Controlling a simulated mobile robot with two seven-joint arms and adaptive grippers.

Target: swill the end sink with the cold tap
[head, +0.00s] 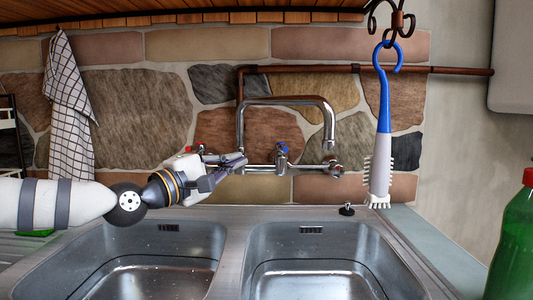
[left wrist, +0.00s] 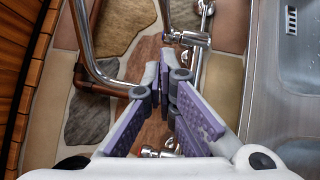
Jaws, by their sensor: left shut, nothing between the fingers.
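A chrome mixer tap with a bent spout (head: 328,125) is mounted on the stone wall. A blue-marked tap handle (head: 283,150) is at its middle; it also shows in the left wrist view (left wrist: 172,37). No water stream shows under the spout. The right-hand sink (head: 262,238) is below, and a left-hand sink (head: 215,235) is beside it. My left gripper (head: 241,160) is shut and empty, left of the blue-marked handle and apart from it; its fingers (left wrist: 163,78) point towards the tap. My right gripper is out of view.
A blue-and-white brush (head: 381,130) hangs from a hook right of the spout. A checked cloth (head: 68,95) hangs at left. A green bottle (head: 513,245) stands at the right edge. A copper pipe (head: 300,69) runs along the wall. A black plug (head: 347,209) stands behind the sinks.

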